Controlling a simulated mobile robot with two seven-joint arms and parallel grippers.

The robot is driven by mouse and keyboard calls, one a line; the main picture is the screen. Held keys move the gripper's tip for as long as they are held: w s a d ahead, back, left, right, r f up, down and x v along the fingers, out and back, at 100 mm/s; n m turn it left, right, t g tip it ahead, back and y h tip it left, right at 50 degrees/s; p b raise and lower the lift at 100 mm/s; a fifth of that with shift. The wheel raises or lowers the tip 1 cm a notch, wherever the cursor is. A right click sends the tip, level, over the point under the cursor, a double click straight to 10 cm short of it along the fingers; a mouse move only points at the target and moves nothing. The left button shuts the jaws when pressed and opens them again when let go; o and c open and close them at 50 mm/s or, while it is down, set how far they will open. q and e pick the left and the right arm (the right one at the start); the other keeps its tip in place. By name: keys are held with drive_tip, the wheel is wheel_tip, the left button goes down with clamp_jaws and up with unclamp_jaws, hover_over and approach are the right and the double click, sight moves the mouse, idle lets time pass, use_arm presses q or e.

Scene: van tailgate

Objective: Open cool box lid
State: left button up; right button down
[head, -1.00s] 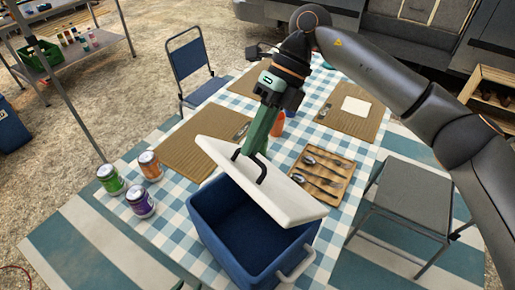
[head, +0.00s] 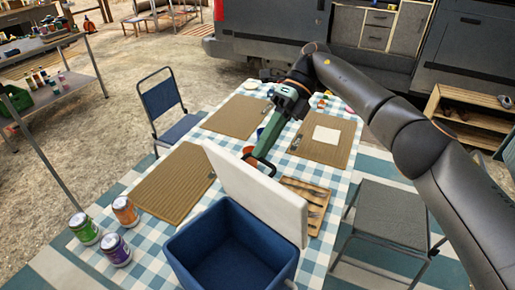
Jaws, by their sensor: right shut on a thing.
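The blue cool box (head: 232,250) stands on the checked table at the bottom of the head view. Its inside is open to view and looks empty. The white lid (head: 258,190) stands steeply raised along the box's far side, its pale inner face towards me. My right gripper (head: 258,160) is behind the lid near its upper edge, shut on the lid's handle, which the lid hides. My left gripper is not in view.
Several cans (head: 115,250) stand left of the box. Brown placemats (head: 173,184) and a wooden cutlery tray (head: 308,200) lie on the table (head: 150,250). A grey stool (head: 388,218) stands to the right, a blue chair (head: 163,105) at the far left side.

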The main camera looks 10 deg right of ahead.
drive_tip(key=shift+w+d+f, duration=0.35)
drive_tip(key=shift+d+f, duration=0.05)
drive_tip(key=shift+d, duration=0.1)
drive_tip(key=shift+w+d+f, duration=0.3)
drive_tip(key=shift+d+f, duration=0.05)
drive_tip(key=shift+d, duration=0.15)
drive_tip(key=shift+w+d, duration=0.1)
drive_tip(key=shift+w, duration=0.05)
drive_tip(key=c, duration=0.9)
unclamp_jaws()
drive_tip(key=shift+w, duration=0.1)
drive_tip(key=shift+r, duration=0.15)
